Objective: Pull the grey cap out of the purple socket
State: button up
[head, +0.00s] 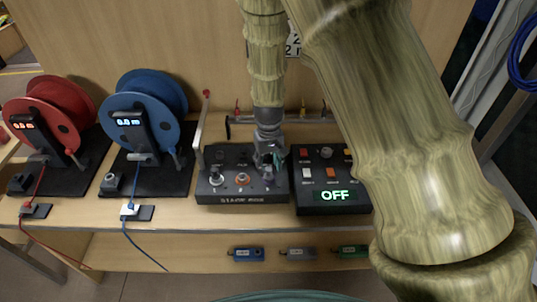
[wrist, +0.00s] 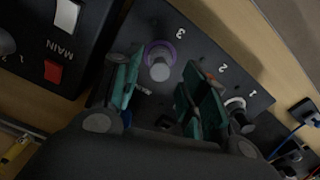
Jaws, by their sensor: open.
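The grey cap (wrist: 160,71) sits in the purple socket (wrist: 158,49), a purple ring beside the number 3 on the dark panel (wrist: 200,50) in the wrist view. My gripper (wrist: 165,80) is open, with one teal-padded finger on each side of the cap. I cannot tell whether either pad touches the cap. In the head view, my gripper (head: 270,158) is low over the right part of the stage box (head: 240,197) and hides the cap and purple socket there.
A white-ringed socket (wrist: 235,104) is by number 1; my finger mostly covers the one by number 2. A control box (head: 333,196) reading OFF stands close at right. Blue (head: 150,105) and red (head: 50,115) cable reels stand left. A rail (head: 285,120) lies behind.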

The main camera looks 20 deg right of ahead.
aim_at(269, 169)
jog(key=shift+f+p, duration=0.35)
jog(key=shift+f, duration=1.15)
jog(key=shift+c, duration=0.4)
grip_shut()
